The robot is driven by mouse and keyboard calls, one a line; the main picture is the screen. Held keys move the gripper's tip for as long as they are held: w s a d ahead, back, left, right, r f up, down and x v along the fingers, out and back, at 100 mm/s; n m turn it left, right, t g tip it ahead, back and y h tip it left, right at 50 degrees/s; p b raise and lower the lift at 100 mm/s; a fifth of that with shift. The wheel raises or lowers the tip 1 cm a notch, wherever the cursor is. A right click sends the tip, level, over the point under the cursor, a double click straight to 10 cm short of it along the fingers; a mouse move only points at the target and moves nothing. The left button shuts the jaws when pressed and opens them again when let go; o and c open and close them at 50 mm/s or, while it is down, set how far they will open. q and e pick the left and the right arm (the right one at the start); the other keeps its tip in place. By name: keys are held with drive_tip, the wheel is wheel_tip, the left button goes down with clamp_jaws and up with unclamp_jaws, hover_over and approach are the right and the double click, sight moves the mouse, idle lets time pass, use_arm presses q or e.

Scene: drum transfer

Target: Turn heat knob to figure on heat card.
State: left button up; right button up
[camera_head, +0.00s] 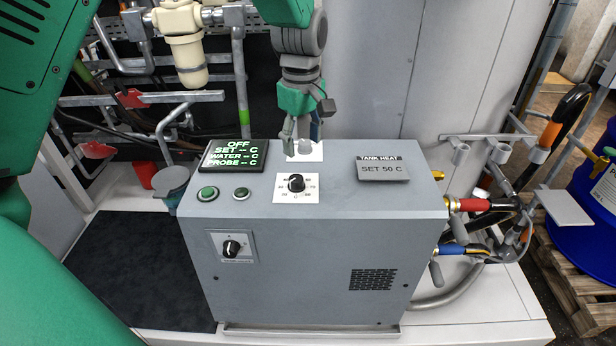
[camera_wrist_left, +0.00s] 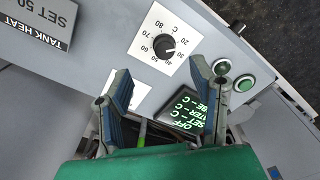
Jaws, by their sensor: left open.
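The heat knob (camera_head: 296,183) is black and sits on a white dial plate on top of the grey box (camera_head: 340,190). In the wrist view the knob (camera_wrist_left: 165,47) has a pale pointer mark; I cannot read its setting surely. The heat card (camera_head: 383,168) reads "TANK HEAT, SET 50 C". My left gripper (camera_head: 302,130) is open at the box's back edge, behind the knob and apart from it. In the wrist view its fingers (camera_wrist_left: 160,78) are spread and empty, with the knob beyond their tips. My right gripper is not in view.
A display (camera_head: 234,155) reads OFF, with dashes for set, water and probe. Two green buttons (camera_head: 207,193) (camera_head: 241,193) sit left of the dial. Another knob (camera_head: 231,247) is on the front. Hoses (camera_head: 485,205) stick out at the right. Space above the box front is free.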

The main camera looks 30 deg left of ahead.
sight(296, 178)
use_arm(q)
drive_tip(key=a+f, duration=0.1)
drive_tip(key=f, duration=0.2)
drive_tip(key=a+f, duration=0.2)
drive_tip(key=f, duration=0.1)
drive_tip(key=a+f, duration=0.1)
drive_tip(key=f, duration=0.2)
drive_tip(key=shift+w+a+b, duration=0.15)
drive_tip(key=shift+b, duration=0.25)
drive_tip(key=shift+d+f, duration=0.65)
drive_tip(key=shift+f, duration=0.3)
drive_tip(key=shift+d+f, duration=0.15)
drive_tip(key=shift+d, duration=1.05)
drive_tip(key=a, duration=0.2)
drive_tip(key=shift+a+f, duration=0.35)
drive_tip(key=c, duration=1.1)
drive_tip(key=shift+a, duration=0.15)
drive_tip(key=shift+d+r, duration=0.15)
drive_tip(key=shift+d, duration=0.65)
drive_tip(key=shift+a, duration=0.1)
drive_tip(key=shift+c, duration=0.2)
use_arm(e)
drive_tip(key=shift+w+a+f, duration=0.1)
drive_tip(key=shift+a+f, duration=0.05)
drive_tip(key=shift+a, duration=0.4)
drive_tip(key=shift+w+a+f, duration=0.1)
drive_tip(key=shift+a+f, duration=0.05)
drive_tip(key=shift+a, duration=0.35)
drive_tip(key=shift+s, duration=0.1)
